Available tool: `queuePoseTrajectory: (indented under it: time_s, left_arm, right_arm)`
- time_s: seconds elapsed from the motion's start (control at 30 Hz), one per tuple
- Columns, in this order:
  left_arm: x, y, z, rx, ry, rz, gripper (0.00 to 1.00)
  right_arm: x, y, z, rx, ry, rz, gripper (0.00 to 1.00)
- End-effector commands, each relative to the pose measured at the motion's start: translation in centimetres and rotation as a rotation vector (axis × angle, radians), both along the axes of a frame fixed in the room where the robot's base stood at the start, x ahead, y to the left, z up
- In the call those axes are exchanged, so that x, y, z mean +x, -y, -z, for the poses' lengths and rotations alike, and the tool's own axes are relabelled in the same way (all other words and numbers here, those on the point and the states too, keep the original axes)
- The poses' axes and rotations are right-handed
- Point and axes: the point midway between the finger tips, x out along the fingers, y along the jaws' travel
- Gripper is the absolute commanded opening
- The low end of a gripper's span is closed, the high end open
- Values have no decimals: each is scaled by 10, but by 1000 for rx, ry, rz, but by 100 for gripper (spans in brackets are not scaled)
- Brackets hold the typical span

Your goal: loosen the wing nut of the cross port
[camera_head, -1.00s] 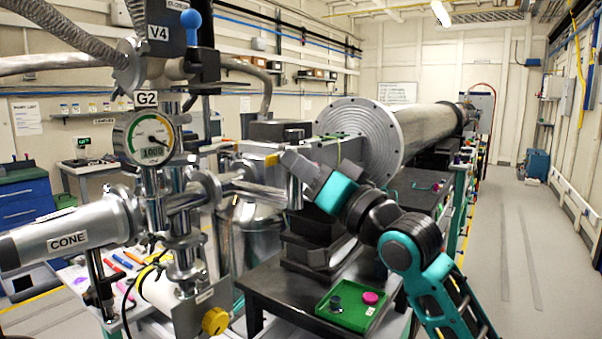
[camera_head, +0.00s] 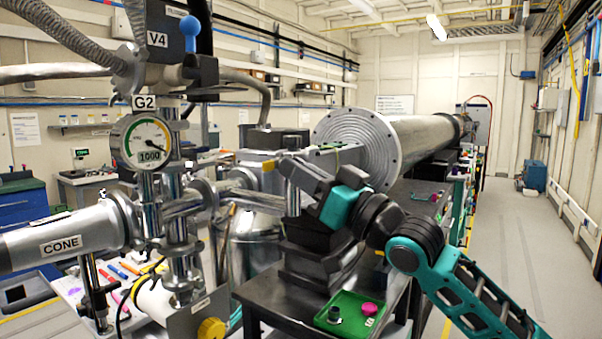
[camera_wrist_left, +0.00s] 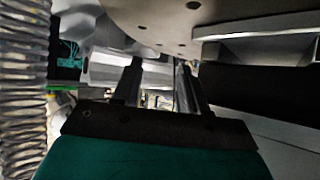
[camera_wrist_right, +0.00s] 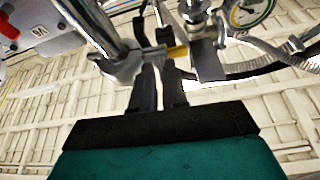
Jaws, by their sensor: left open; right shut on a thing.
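The cross port stands left of centre in the head view, a metal cross (camera_head: 180,225) of pipes below the round G2 gauge (camera_head: 150,142). A small yellow wing nut (camera_head: 268,166) shows at the tip of my right gripper (camera_head: 279,165). In the right wrist view the fingers (camera_wrist_right: 161,66) are close together at the yellow wing nut (camera_wrist_right: 178,51) and its bolt, beside a metal pipe. The fingers hide part of it. My left gripper (camera_wrist_left: 158,72) is open and empty in the left wrist view, under a large pale round plate (camera_wrist_left: 175,18); the head view does not show it.
A green tray (camera_head: 348,325) on the dark bench holds a dark cup (camera_head: 334,314) and a magenta round piece (camera_head: 369,309). The large flanged tube (camera_head: 355,145) lies behind my right arm. A ribbed hose (camera_wrist_left: 25,90) runs close beside my left gripper.

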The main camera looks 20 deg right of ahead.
Motion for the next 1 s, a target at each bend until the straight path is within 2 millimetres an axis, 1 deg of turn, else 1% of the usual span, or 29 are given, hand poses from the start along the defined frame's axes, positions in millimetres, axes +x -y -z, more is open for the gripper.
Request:
queuePoseTrajectory:
  time_s: [0.17,0.2,0.33,0.8,1.0]
  left_arm:
    - [-2,0,1,0,-4,-1,43]
    - [-2,0,1,0,-4,-1,43]
    - [-2,0,1,0,-5,-1,43]
    - [-2,0,1,0,-6,-1,43]
    - [-2,0,-3,0,-5,-1,43]
  right_arm:
    - [0,0,-1,1,1,1,0]
    - [0,0,-1,1,1,1,17]
    - [0,0,-1,1,1,1,29]
    - [0,0,0,5,-3,1,30]
    - [-1,-1,-1,69,-50,-1,30]
